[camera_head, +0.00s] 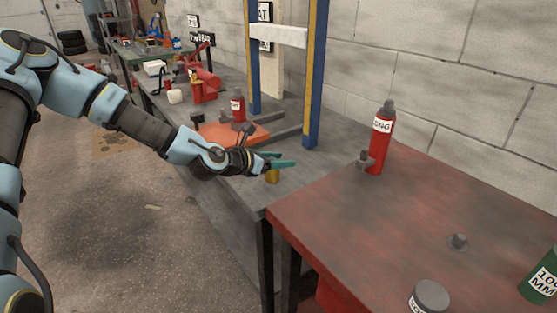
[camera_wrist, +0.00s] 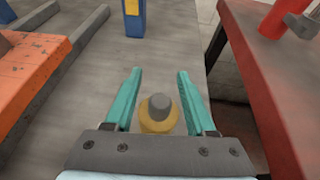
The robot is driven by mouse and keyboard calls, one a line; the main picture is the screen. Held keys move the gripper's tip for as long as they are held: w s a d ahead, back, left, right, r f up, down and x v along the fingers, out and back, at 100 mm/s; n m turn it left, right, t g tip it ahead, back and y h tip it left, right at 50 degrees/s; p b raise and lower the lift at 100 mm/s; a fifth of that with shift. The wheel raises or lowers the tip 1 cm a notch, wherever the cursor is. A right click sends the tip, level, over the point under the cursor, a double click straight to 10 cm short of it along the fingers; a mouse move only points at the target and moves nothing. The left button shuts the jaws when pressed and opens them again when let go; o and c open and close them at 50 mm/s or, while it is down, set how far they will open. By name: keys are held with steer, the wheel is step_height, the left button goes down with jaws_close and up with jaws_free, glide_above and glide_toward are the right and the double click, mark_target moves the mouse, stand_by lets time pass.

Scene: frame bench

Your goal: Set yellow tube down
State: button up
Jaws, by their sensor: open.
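The yellow tube (camera_wrist: 158,121) with a grey cap stands upright on the grey bench top (camera_wrist: 165,60) in the wrist view. In the head view the yellow tube (camera_head: 272,176) shows below the fingers, near the bench's front corner. My gripper (camera_wrist: 160,82) is open, with one teal finger on each side of the tube and a visible gap on both sides. In the head view my gripper (camera_head: 280,163) is low over the bench. The tube's lower part is partly hidden by the gripper body in the wrist view.
An orange plate (camera_wrist: 35,75) lies to the left, with a blue post (camera_wrist: 134,18) beyond. A red-topped table (camera_head: 390,215) stands close on the right, bearing a red bottle (camera_head: 381,145). Another red bottle (camera_head: 238,107) stands by the orange plate. Bare bench lies ahead of the fingers.

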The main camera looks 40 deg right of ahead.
steer(key=shift+r, duration=0.2)
steer(key=v, duration=1.2)
steer(key=w+a+f+m+y, duration=0.1)
steer(key=a+f+m+y, duration=0.35)
steer(key=a, duration=0.35)
steer(key=w+a+f+m+y, duration=0.1)
steer(key=a+f+m+y, duration=0.4)
steer(key=a, duration=0.4)
steer(key=a+r+m+y, duration=0.1)
steer(key=a+r+m, duration=0.2)
steer(key=a, duration=0.4)
steer(key=a+r+m+y, duration=0.1)
steer(key=a+r+m, duration=0.2)
steer(key=a+r, duration=0.3)
steer(key=a+r+m+t+y, duration=0.1)
steer(key=a+r+m, duration=0.3)
steer(key=a, duration=0.5)
steer(key=shift+a+r+y, duration=0.2)
steer(key=shift+a+y, duration=0.05)
steer(key=shift+y, duration=0.2)
